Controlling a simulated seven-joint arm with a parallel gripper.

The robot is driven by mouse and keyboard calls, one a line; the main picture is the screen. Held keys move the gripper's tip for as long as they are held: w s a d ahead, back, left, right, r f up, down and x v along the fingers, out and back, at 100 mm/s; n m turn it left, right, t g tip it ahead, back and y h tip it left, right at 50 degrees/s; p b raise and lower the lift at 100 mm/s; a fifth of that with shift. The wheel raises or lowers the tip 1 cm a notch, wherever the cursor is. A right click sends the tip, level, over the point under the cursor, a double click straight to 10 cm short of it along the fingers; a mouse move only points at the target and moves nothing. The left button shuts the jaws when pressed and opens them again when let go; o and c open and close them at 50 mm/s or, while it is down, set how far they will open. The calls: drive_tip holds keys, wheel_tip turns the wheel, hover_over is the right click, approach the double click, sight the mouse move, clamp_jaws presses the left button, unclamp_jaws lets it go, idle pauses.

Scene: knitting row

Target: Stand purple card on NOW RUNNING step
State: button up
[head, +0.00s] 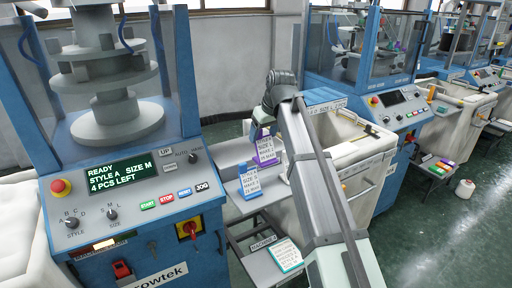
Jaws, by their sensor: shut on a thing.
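The purple card (267,152) is upright, with a white printed face, above or on a pale grey stepped stand (228,171) between the machines. My gripper (259,132) is shut on its top edge from above. I cannot tell whether the card's bottom touches the stand. A blue card (250,183) with a white face stands on the stand in front and a little left of the purple card. My arm hides part of the area to the right. No NOW RUNNING label is readable here.
A teal-edged card (287,256) lies tilted on a lower shelf beside a MACHINE label (263,243). The blue knitting machine (180,246) stands close on the left, its screen reading READY. A white bin (357,150) is close on the right.

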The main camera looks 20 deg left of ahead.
drive_tip(key=w+a+r, duration=0.6)
drive_tip(key=w+a, duration=0.3)
drive_tip(key=w, duration=0.3)
wheel_tip(320, 180, down, 10)
drive_tip(key=shift+s+r, duration=0.2)
drive_tip(key=shift+f, duration=0.2)
drive_tip(key=o, duration=1.3)
drive_tip(key=shift+o, duration=0.2)
drive_tip(key=shift+r, duration=0.1)
drive_tip(key=v, duration=1.2)
drive_tip(key=shift+r, duration=0.15)
